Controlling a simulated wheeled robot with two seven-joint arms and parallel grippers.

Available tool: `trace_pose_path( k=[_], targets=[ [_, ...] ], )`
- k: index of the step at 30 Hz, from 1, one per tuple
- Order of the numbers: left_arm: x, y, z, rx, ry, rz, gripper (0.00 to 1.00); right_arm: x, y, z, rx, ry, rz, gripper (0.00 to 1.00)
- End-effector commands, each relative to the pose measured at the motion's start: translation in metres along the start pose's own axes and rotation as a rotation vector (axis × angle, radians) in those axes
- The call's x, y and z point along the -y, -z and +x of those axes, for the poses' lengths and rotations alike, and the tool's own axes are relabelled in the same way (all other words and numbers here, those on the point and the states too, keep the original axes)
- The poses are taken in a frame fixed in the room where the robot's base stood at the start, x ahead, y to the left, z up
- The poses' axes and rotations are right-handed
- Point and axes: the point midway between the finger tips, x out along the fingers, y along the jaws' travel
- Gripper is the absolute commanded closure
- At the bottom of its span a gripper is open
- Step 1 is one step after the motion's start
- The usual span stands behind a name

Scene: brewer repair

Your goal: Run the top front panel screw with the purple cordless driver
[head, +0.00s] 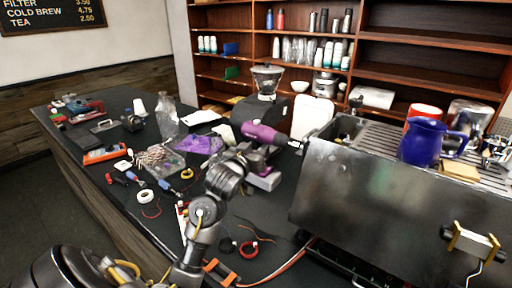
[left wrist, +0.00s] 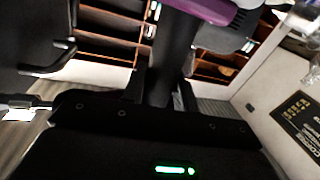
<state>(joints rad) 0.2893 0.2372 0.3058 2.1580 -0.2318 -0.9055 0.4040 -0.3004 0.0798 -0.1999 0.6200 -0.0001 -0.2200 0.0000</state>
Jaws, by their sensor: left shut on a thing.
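The purple cordless driver (head: 262,134) is held by my left gripper (head: 246,158), which is shut on it. Its bit end points right, close to the upper left corner of the brewer's dark front panel (head: 370,200). I cannot tell whether the bit touches anything. In the left wrist view the purple driver body (left wrist: 205,10) shows at the top, with its dark grip between my fingers (left wrist: 165,85). The top panel screw is too small to make out. My right gripper is not in view.
A blue pitcher (head: 425,142) and a red cup (head: 424,112) stand on the brewer's top. A grinder (head: 267,82) stands behind the driver. Tools, tape rolls and cables clutter the dark counter (head: 125,225) at left. A glass bottle (head: 167,117) stands there too.

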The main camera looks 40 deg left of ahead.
Motion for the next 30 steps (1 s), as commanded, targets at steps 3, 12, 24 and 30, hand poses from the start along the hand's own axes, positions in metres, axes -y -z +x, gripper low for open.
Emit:
trace_pose_path(
  k=[3, 12, 24, 30],
  targets=[
    [-0.0033, 0.0031, -0.001, -0.008, -0.002, -0.002, 1.0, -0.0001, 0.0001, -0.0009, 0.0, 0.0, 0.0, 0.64],
    [-0.0046, 0.0029, -0.0013, -0.008, -0.001, -0.001, 1.0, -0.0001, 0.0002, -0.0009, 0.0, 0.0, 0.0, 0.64],
    [-0.0067, 0.0033, -0.0017, -0.007, -0.001, -0.002, 1.0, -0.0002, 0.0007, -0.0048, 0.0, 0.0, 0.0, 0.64],
    [-0.0076, 0.0026, -0.0019, -0.008, -0.001, -0.001, 1.0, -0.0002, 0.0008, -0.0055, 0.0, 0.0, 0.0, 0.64]
  ],
)
